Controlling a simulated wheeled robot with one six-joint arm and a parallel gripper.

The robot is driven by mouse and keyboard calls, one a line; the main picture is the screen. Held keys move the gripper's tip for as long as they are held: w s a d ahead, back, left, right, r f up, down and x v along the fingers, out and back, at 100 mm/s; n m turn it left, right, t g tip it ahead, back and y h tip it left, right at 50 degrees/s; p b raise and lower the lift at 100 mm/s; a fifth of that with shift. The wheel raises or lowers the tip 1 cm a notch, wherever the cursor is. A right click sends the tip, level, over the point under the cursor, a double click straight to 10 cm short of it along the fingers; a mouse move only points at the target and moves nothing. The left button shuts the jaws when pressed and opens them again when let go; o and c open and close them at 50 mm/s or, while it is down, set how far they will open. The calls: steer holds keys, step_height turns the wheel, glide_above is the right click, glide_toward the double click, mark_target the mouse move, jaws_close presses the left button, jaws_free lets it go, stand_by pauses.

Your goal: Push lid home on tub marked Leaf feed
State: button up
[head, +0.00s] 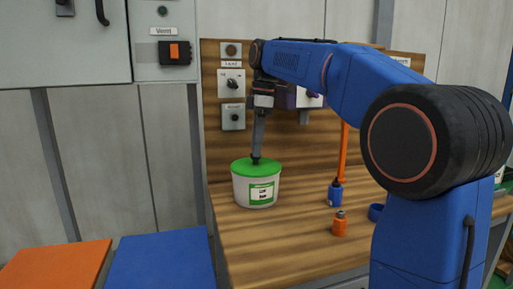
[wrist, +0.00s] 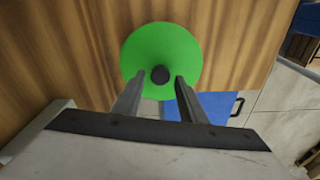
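A white tub (head: 256,189) with a green-bordered label stands on the wooden bench. The label's print is too small to read surely. A green lid (head: 240,166) with a dark knob sits on top of the tub; I cannot tell whether it is fully seated. In the wrist view the round green lid (wrist: 160,45) shows from above, with its black knob (wrist: 161,75) near my fingertips. My gripper (head: 257,152) points down over the lid, at the knob. In the wrist view the fingers of my gripper (wrist: 161,80) stand apart on either side of the knob, with small gaps seeming to show.
A blue bottle (head: 335,194) and an orange bottle (head: 340,223) stand on the bench (head: 270,245) right of the tub. A wooden back panel (head: 285,140) with switches rises behind. Orange (head: 55,265) and blue (head: 163,262) surfaces lie at the left.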

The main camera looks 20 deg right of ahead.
steer(key=shift+r, duration=1.55)
steer(key=shift+o, duration=0.5)
steer(key=o, duration=0.4)
steer(key=shift+o, duration=0.2)
step_height(320, 180, up, 9)
stand_by(0.4)
